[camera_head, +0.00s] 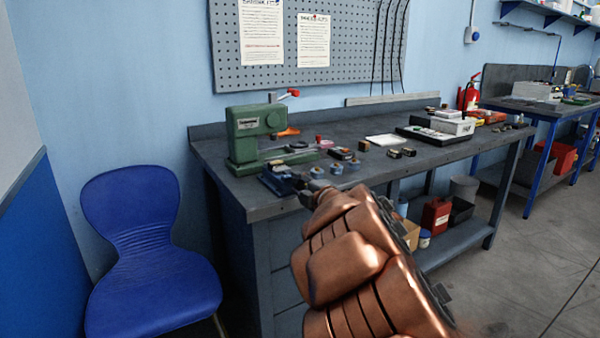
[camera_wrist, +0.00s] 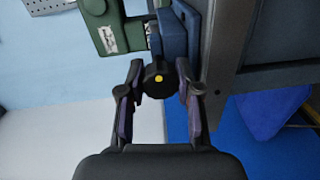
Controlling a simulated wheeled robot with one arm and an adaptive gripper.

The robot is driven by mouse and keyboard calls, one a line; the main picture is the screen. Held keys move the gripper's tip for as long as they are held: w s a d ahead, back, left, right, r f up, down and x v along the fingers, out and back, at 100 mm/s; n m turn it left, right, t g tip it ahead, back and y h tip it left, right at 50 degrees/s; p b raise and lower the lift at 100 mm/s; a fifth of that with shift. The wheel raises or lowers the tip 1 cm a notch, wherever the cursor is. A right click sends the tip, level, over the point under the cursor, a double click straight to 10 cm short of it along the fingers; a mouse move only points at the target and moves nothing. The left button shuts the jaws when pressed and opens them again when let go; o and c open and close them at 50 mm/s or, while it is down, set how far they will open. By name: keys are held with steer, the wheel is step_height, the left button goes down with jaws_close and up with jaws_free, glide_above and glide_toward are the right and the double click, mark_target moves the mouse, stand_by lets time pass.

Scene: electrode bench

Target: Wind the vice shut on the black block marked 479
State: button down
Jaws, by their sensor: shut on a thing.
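The small blue vice (camera_head: 277,181) sits at the front left corner of the bench, and its blue body (camera_wrist: 174,35) fills the top middle of the wrist view. A round black knob with a yellow dot (camera_wrist: 158,79) sticks out from the vice toward me. My gripper (camera_wrist: 159,72) has one finger on each side of this knob and is shut on it. In the head view my gripper (camera_head: 312,192) is at the vice's near end, partly hidden by my arm. I cannot read 479 on any block; whether a block sits between the jaws is hidden.
A green machine (camera_head: 247,138) stands just behind the vice. Several small blocks and round parts, such as a dark block (camera_head: 342,153), lie on the bench (camera_head: 300,186) to the right. A blue chair (camera_head: 145,235) stands left of the bench.

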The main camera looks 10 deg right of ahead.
steer(key=shift+m+p, duration=1.35)
steer(key=shift+m, duration=0.05)
steer(key=c, duration=0.8)
jaws_free()
steer(key=shift+o, duration=0.2)
steer(key=shift+s, duration=0.1)
steer(key=v, duration=1.1)
steer(key=shift+s+d, duration=0.25)
steer(key=shift+s, duration=0.1)
